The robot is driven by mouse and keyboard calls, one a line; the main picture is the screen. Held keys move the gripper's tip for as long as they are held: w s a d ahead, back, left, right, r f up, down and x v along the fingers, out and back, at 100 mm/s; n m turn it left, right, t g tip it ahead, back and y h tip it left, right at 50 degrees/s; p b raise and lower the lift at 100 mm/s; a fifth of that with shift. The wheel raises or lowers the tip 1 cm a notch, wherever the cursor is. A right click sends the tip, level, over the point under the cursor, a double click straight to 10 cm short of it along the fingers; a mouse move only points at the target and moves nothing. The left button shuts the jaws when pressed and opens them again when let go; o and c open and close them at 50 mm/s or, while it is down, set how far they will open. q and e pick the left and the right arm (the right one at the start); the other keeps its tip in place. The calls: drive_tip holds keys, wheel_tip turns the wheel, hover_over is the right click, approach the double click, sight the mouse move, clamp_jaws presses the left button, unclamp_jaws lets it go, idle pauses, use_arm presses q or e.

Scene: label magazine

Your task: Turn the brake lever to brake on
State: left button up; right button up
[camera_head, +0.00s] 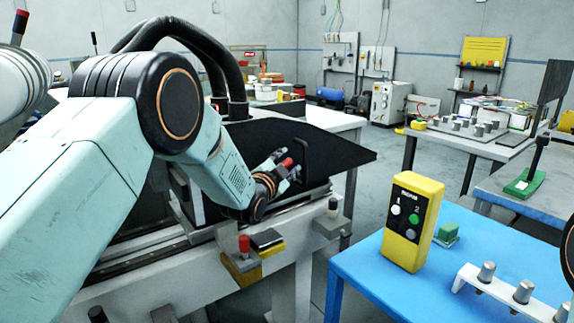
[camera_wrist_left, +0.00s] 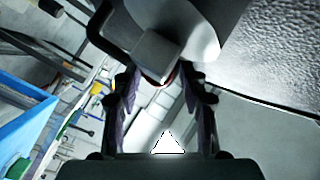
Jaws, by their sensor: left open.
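My left gripper (camera_head: 279,170) reaches over the machine bench from the left, beside a black panel (camera_head: 325,150). A red-ended part (camera_head: 287,163) shows at its fingers; I take it for the brake lever's end, but no label is readable. In the left wrist view the two dark fingers of the gripper (camera_wrist_left: 160,85) stand apart. A pale grey block (camera_wrist_left: 158,52) with a rounded, red-edged end lies between or just beyond their tips; contact cannot be told. The lever's pivot and its position are hidden. My right gripper is not in view.
A red-knobbed post (camera_head: 244,245) on a yellow block and a black-knobbed post (camera_head: 333,208) stand on the bench's front edge. A blue table (camera_head: 375,285) at right holds a yellow two-button box (camera_head: 413,222). Open floor lies beyond the bench.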

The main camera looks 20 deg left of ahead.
use_arm(q)
drive_tip(key=shift+w+a+f, duration=0.15)
drive_tip(key=shift+w, duration=0.15)
drive_tip(key=shift+s+d, duration=0.1)
drive_tip(key=shift+d, duration=0.1)
drive_tip(key=shift+c, duration=0.8)
drive_tip(key=shift+a, duration=0.1)
clamp_jaws()
